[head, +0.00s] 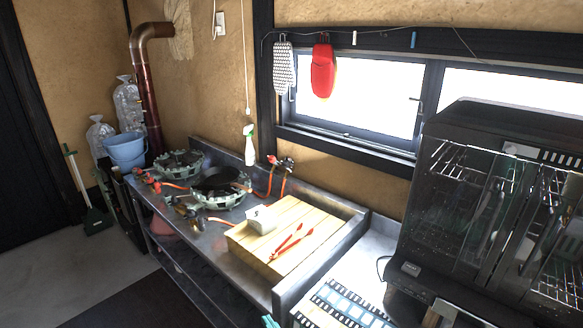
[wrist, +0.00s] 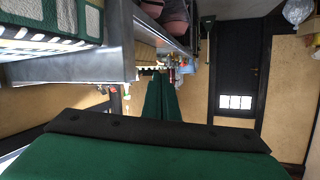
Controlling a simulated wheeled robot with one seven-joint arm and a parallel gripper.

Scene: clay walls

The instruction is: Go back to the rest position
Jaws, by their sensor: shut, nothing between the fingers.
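My gripper (wrist: 160,76) shows in the wrist view as two green fingers lying together, shut with nothing between them. It hangs in free air beside the metal counter, and its fingertips touch nothing that I can see. The wrist picture looks upside down, with the counter edge (wrist: 75,70) at upper left. In the head view the arm is not clearly seen. A small teal tip (head: 270,321) shows at the bottom edge, and I cannot tell whether it is part of my gripper.
The metal counter (head: 170,205) holds gas burners (head: 218,190), a wooden board (head: 295,222) with red tongs (head: 288,243) and a white block (head: 262,219). A dark glass-fronted cabinet (head: 455,215) stands at right. Floor (head: 50,280) at lower left is clear.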

